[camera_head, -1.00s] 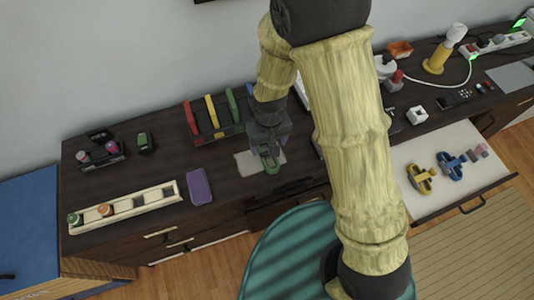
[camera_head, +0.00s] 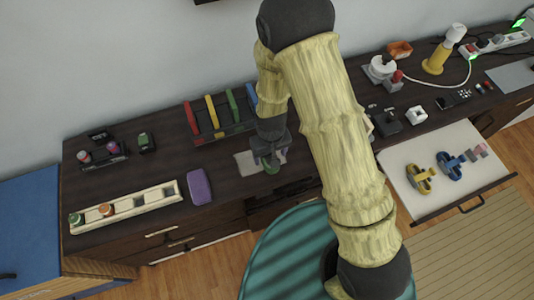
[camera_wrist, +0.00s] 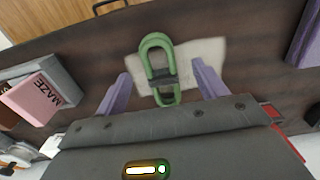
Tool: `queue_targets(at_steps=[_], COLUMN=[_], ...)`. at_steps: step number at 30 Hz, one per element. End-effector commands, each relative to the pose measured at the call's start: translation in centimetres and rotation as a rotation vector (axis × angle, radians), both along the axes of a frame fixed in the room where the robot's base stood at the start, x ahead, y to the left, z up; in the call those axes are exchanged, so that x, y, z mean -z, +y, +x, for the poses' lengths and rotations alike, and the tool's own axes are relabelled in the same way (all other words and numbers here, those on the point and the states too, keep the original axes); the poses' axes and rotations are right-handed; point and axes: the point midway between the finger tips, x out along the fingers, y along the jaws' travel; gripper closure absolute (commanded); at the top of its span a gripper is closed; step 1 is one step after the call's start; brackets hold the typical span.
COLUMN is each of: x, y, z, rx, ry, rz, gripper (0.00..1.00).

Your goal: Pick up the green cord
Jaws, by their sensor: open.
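The green cord (camera_wrist: 155,43) is a bundled loop with a dark band round its middle. In the wrist view it lies on a pale sheet (camera_wrist: 205,55) on the dark desk top, between my two purple fingers. My gripper (camera_wrist: 160,85) is open, with one finger on either side of the cord and a gap at each side. In the head view my gripper (camera_head: 268,160) is over the pale sheet (camera_head: 246,164), and only a bit of the green cord (camera_head: 272,168) shows below it. I cannot tell whether the fingers touch the sheet.
A rack of coloured upright items (camera_head: 214,116) stands behind my gripper. A purple block (camera_head: 199,187) and a long cream tray (camera_head: 150,202) lie to the left. An open drawer (camera_head: 425,205) at the right holds yellow and blue bundles. The desk's front edge is close.

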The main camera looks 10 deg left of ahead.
Motion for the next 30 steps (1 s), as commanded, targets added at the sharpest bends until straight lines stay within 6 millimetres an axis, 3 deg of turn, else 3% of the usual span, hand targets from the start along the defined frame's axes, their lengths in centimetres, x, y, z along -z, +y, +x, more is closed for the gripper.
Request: queue_targets(at_steps=[10, 27, 30], x=[3.7, 3.9, 3.9], y=[-0.1, -0.1, -0.1], z=[0.2, 0.3, 0.3], rx=[-0.007, -0.004, -0.004], ry=[0.002, 0.000, 0.000], rz=[-0.001, 0.000, 0.000], gripper=[0.29, 0.29, 0.49])
